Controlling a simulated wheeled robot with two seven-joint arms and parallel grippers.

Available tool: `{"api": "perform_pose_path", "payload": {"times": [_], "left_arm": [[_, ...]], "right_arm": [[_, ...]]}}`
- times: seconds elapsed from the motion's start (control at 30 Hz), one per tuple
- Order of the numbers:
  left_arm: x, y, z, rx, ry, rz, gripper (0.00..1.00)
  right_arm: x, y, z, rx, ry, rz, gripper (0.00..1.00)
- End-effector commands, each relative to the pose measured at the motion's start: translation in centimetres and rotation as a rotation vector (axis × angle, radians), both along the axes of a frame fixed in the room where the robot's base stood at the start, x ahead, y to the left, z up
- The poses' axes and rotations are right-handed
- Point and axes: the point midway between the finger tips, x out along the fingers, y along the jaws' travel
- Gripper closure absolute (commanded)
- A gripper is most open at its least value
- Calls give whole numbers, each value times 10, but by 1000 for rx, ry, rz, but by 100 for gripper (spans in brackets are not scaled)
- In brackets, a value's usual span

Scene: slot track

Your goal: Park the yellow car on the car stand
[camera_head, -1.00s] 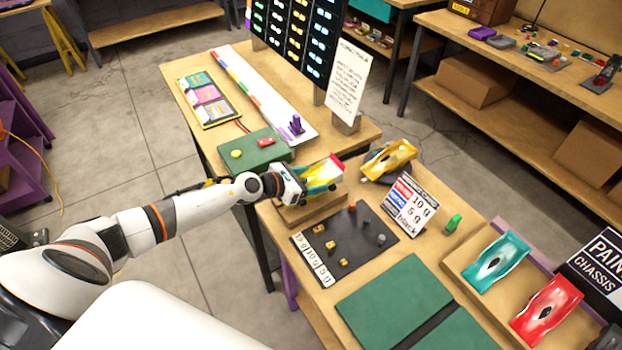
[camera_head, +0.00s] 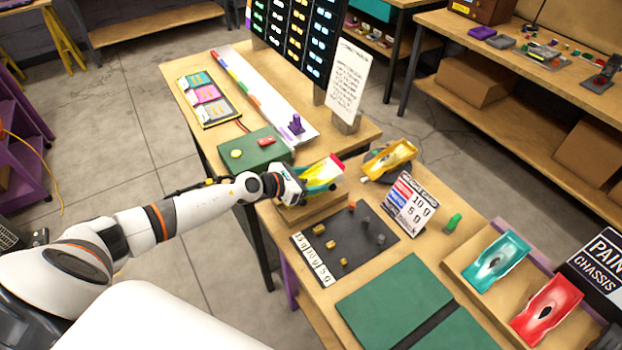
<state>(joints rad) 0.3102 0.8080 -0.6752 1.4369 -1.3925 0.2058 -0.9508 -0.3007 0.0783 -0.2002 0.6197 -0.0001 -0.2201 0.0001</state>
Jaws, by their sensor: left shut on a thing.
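My left gripper (camera_head: 303,187) reaches in from the left over the near table. It is shut on a wedge-shaped car (camera_head: 322,175) with yellow, teal and red parts. The car is right above or on a low wooden block (camera_head: 312,212), which may be the car stand; I cannot tell whether they touch. The fingertips are largely hidden by the hand and the car. Another yellow car body (camera_head: 390,158) rests tilted on a dark support just to the right, apart from the gripper. My right gripper is not in view.
Teal (camera_head: 497,262) and red (camera_head: 547,309) car bodies sit in a wooden tray at right. A green box (camera_head: 255,150) and white track (camera_head: 250,85) are on the far table.

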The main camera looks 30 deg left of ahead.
Motion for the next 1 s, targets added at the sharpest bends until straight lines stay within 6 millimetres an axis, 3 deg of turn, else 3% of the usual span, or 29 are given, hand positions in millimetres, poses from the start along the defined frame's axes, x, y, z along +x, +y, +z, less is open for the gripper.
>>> {"api": "perform_pose_path", "payload": {"times": [0.87, 0.9, 1.0], "left_arm": [[0, 0, -22, 0, -1, 1, 66], [0, 0, -21, 0, -1, 1, 33], [0, 0, -21, -1, -1, 0, 17]], "right_arm": [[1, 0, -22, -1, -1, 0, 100], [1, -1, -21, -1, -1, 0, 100], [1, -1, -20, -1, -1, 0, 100]]}}
